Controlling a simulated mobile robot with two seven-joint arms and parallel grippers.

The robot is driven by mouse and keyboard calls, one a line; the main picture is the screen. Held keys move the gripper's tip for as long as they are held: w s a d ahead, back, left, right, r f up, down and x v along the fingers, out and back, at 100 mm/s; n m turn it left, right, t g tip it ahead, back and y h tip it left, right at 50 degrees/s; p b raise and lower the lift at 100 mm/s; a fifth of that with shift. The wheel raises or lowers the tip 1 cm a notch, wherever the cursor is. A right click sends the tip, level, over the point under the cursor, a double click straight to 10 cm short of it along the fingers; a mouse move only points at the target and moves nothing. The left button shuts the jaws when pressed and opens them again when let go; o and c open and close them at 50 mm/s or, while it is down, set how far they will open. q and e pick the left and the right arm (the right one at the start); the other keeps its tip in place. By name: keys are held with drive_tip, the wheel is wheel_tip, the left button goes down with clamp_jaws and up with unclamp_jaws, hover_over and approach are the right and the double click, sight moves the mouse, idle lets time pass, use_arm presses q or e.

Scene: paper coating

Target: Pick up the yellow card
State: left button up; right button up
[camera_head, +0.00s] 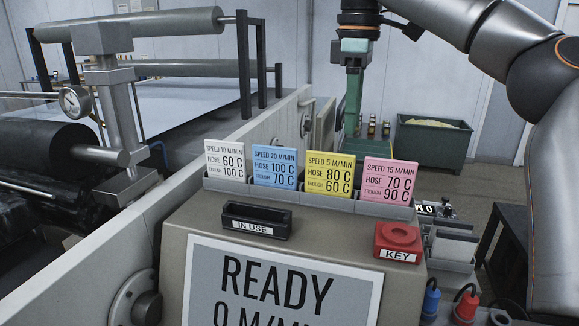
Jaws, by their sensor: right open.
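The yellow card (330,173) stands upright in the grey card rack (300,198) on top of the machine console. It reads "SPEED 5 M/MIN, HOSE 80 C, TROUGH 60 C". It is third from the left, between a blue card (275,167) and a pink card (389,181). My right gripper (353,112) comes in from the top and points down, above and slightly right of the yellow card in the picture. It is empty and apart from the card. Its fingers are seen nearly edge-on. My left gripper is not in view.
A white card (226,161) stands at the rack's left end. In front are a black "IN USE" holder (256,219), which looks empty, and a red "KEY" block (398,243). A roller machine (130,28) fills the left. A green bin (432,142) stands behind.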

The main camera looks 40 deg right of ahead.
drive_tip(key=a, duration=0.1)
drive_tip(key=a+r, duration=0.1)
drive_tip(key=a, duration=0.1)
drive_tip(key=shift+w+a+r+n, duration=0.1)
drive_tip(key=shift+w+r+n, duration=0.3)
drive_tip(key=shift+a+f, duration=0.1)
drive_tip(key=shift+f, duration=0.1)
hover_over(329, 179)
drive_tip(key=f, duration=0.6)
drive_tip(key=shift+s+d, duration=0.15)
drive_tip(key=shift+d, duration=0.1)
drive_tip(key=shift+w+a+f, duration=0.1)
drive_tip(key=shift+w+f, duration=0.05)
drive_tip(key=shift+f, duration=1.35)
drive_tip(key=shift+w+f, duration=0.15)
drive_tip(key=shift+f, duration=1.3)
drive_tip(key=shift+c, duration=0.2)
clamp_jaws()
